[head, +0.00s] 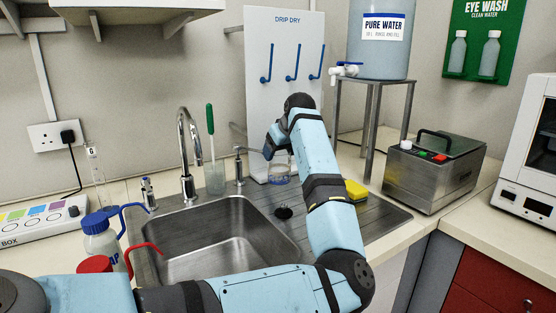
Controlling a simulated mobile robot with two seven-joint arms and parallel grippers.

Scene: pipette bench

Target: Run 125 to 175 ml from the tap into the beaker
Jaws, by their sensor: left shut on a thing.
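A clear glass beaker (279,173) is at the back of the steel drainboard, in front of the drip-dry board. My left gripper (271,152) reaches down at its top and is shut on it; the arm and wrist hide part of the grip. I cannot tell whether the beaker touches the drainboard or how much liquid it holds. A chrome gooseneck tap (187,150) stands behind the sink (215,235), left of the beaker. A pure water tank (380,50) with a white tap (345,70) stands on a metal stand, right of and above the beaker. My right gripper is not in view.
A tumbler with a green-handled brush (213,165) and a small chrome spout (239,165) stand behind the sink. Wash bottles (100,240) stand at its left. A yellow sponge (355,189) and a steel bath (435,170) are at the right. The sink bowl looks empty.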

